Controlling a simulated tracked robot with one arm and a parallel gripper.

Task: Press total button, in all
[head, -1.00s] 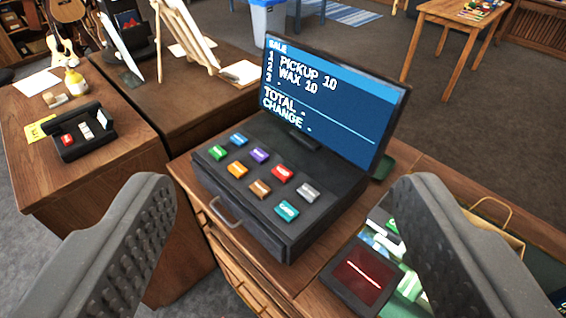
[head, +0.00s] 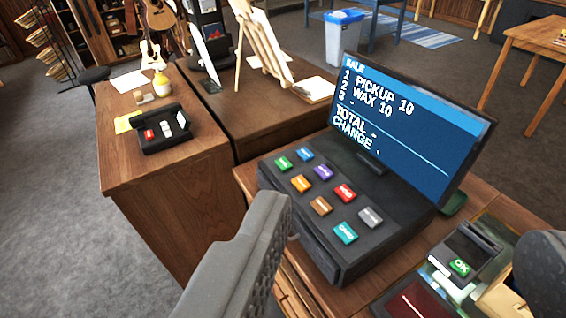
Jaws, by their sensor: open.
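A black cash register (head: 285,215) stands on a wooden counter. Its sloped top carries several coloured buttons: green (head: 284,163), blue (head: 304,154), purple (head: 322,173), orange (head: 300,184), red (head: 344,193), brown (head: 320,206), grey (head: 370,217) and teal (head: 345,233). Their labels are too small to read surely, so I cannot tell which is total. The screen (head: 410,130) lists PICKUP 10 and WAX 10; TOTAL and CHANGE show dashes. My gripper (head: 405,225) is open and empty, its left finger in front of the register, its right finger at the right edge.
A card terminal with a green OK key (head: 460,267) and a dark red panel (head: 415,304) lie right of the register. A small black device (head: 165,130) sits on the left counter (head: 170,180). An easel (head: 262,45) stands behind. Grey floor is clear at left.

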